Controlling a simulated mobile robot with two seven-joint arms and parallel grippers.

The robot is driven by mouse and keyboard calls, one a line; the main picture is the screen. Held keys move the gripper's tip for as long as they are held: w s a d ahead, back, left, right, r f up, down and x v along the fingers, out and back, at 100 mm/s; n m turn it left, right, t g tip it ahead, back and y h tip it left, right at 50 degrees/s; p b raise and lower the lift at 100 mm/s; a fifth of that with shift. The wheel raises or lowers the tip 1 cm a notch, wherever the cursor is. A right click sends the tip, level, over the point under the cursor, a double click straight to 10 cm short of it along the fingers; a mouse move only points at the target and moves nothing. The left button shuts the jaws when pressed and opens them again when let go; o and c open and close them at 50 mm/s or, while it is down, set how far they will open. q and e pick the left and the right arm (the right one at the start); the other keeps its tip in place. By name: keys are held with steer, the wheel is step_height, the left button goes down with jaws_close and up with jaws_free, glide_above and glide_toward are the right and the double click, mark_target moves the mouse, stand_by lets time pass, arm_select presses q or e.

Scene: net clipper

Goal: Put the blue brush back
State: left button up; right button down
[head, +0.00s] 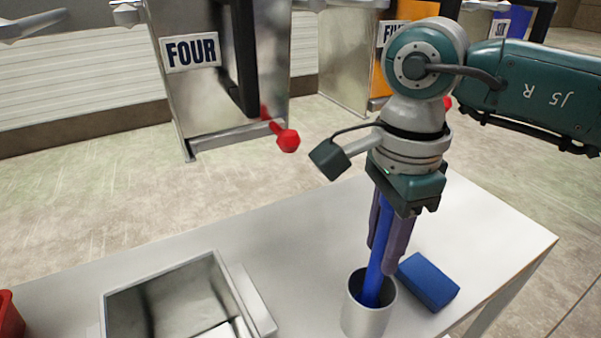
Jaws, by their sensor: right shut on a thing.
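The blue brush (377,264) stands nearly upright, tilted a little. Its lower end is inside a light grey cup (366,318) on the white table. My right gripper (385,255) points down from above the cup and is shut on the brush's upper part. The fingertips are just above the cup's rim. The brush's lower end is hidden in the cup. My left gripper is not in view.
A blue block (428,282) lies right of the cup on the white table (300,235). A metal bin (180,295) stands at the left, with a red container (8,318) at the edge. Beyond are metal stands, one with a FOUR sign (191,52) and a red knob (288,140).

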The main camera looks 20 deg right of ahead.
steer(key=shift+f, duration=0.1)
steer(key=shift+f, duration=0.15)
steer(key=c, duration=0.5)
jaws_free()
steer(key=shift+c, duration=0.2)
step_height(320, 180, up, 12)
steer(key=shift+r, duration=0.2)
